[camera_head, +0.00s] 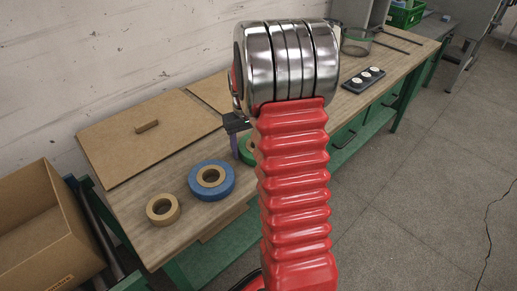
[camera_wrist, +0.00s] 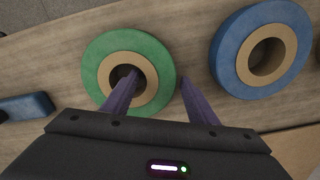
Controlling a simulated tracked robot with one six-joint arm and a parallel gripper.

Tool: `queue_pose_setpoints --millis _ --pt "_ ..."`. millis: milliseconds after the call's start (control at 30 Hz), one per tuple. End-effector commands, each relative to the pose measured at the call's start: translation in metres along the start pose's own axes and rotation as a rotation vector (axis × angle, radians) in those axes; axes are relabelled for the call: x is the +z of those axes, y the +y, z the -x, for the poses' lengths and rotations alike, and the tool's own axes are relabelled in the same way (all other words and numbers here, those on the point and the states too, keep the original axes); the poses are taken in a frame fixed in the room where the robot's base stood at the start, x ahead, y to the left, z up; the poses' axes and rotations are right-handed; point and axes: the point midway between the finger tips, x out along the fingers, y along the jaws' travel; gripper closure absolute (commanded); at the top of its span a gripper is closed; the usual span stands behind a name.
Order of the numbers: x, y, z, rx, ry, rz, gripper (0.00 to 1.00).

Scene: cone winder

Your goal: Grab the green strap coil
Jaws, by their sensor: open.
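The green strap coil (camera_wrist: 100,60) lies flat on the wooden table, a green ring around a tan core with a dark hole. In the head view only a sliver of the green coil (camera_head: 246,150) shows behind my red arm. My gripper (camera_wrist: 156,82) is open above it in the wrist view. One purple finger overlaps the core and hole; the other is just right of the green ring. I cannot tell how far the fingertips reach down. In the head view the gripper (camera_head: 235,145) is mostly hidden by the arm.
A blue coil (camera_head: 212,180) lies close beside the green one, and a small tan roll (camera_head: 163,210) lies further left. A brown board (camera_head: 150,140) lies behind them. A black panel with white discs (camera_head: 363,80) is to the right. A cardboard box (camera_head: 45,230) stands left of the table.

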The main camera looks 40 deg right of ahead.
Motion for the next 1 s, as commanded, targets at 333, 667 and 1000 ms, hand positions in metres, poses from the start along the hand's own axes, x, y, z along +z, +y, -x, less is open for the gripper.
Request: queue_pose_setpoints --millis 333,667,1000 --pt "-0.0003 0.0001 -0.0089 0.0 0.001 0.0 0.47" --pt "-0.0003 0.0001 -0.0087 0.0 0.001 0.0 0.48" --pt "-0.0002 0.0 -0.0087 0.0 0.001 0.0 0.72"
